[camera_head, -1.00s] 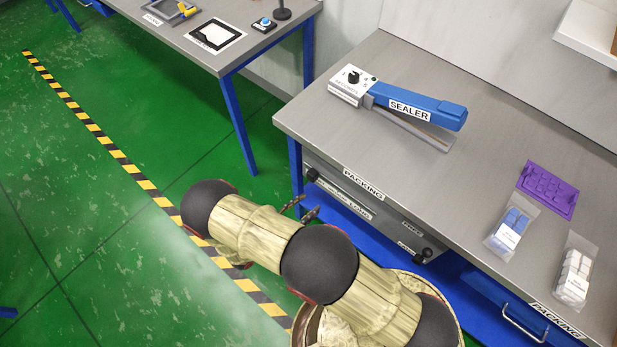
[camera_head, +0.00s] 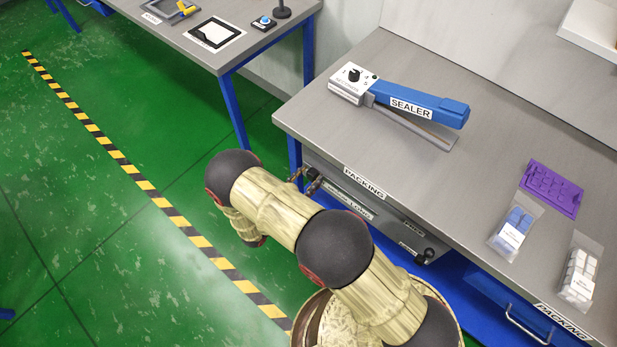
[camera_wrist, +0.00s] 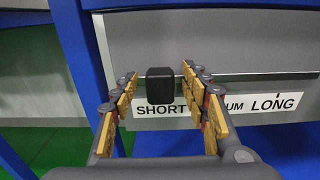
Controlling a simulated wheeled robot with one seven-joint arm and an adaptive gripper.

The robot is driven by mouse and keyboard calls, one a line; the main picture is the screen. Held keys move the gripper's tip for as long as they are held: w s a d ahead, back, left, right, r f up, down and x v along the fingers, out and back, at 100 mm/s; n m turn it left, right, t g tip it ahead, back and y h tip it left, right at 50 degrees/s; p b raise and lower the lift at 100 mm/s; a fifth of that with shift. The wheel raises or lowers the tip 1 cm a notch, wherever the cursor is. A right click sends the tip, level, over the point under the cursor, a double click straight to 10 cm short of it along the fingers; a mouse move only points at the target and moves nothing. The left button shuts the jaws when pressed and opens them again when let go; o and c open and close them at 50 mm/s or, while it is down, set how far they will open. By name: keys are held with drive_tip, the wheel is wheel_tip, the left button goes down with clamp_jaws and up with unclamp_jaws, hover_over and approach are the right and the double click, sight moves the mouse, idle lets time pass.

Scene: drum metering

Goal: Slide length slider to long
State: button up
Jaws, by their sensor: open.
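The length slider's black knob (camera_wrist: 160,86) sits at the SHORT end of its track in the wrist view. The label strip (camera_wrist: 222,105) below reads SHORT, a partly hidden word ending in UM, and LONG at the right. My gripper (camera_wrist: 163,92) is open, with one finger on each side of the knob. I cannot tell whether the fingers touch it. In the head view my gripper (camera_head: 305,180) is at the left end of the panel (camera_head: 365,205) under the packing table's front edge. The knob is hard to make out there.
The packing table (camera_head: 460,175) overhangs the panel. On it are a blue sealer (camera_head: 415,103), a purple tray (camera_head: 551,189) and two clear bags. A second knob (camera_head: 424,257) is at the panel's right end. A blue table leg (camera_wrist: 80,60) stands just left of the gripper.

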drive_tip(key=c, duration=0.3)
drive_tip(key=c, duration=0.7)
clamp_jaws()
